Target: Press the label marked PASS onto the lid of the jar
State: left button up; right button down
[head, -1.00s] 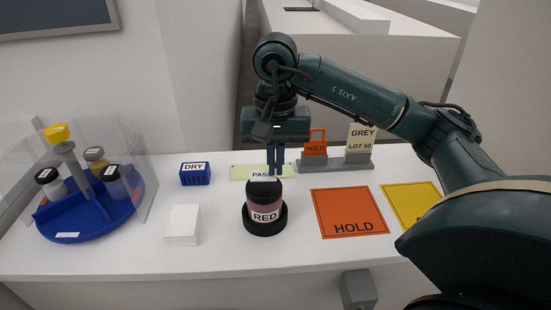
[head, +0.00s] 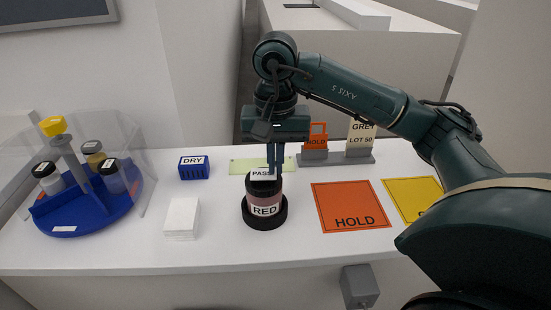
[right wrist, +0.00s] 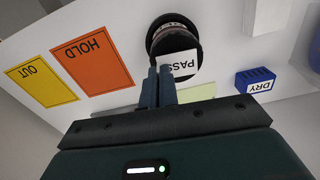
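The jar (head: 264,210) stands upright with a black lid (head: 264,187), a pinkish body and a RED label on its front. It also shows in the right wrist view (right wrist: 172,28). The white PASS label (head: 260,174) is at the far edge of the lid, and in the right wrist view the label (right wrist: 180,64) overlaps part of the jar top. My right gripper (head: 275,174) points down, its fingers close together on the label's edge. Its fingertips also show in the right wrist view (right wrist: 159,72). I cannot tell whether label and lid touch. My left gripper is out of view.
A pale green strip (head: 240,165) lies behind the jar. An orange HOLD mat (head: 350,200) and a yellow mat (head: 412,192) lie right. A tag stand (head: 337,158) is behind. White cards (head: 182,218), a blue DRY block (head: 194,168) and a blue carousel (head: 85,217) are left.

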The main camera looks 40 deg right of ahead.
jog(key=shift+f+b, duration=0.45)
jog(key=shift+f, duration=0.1)
jog(key=c, duration=2.1)
grip_release()
jog(key=o, duration=0.5)
jog(key=shift+r+p, duration=2.15)
jog(key=shift+r, duration=0.95)
jog(key=shift+s+f, duration=0.1)
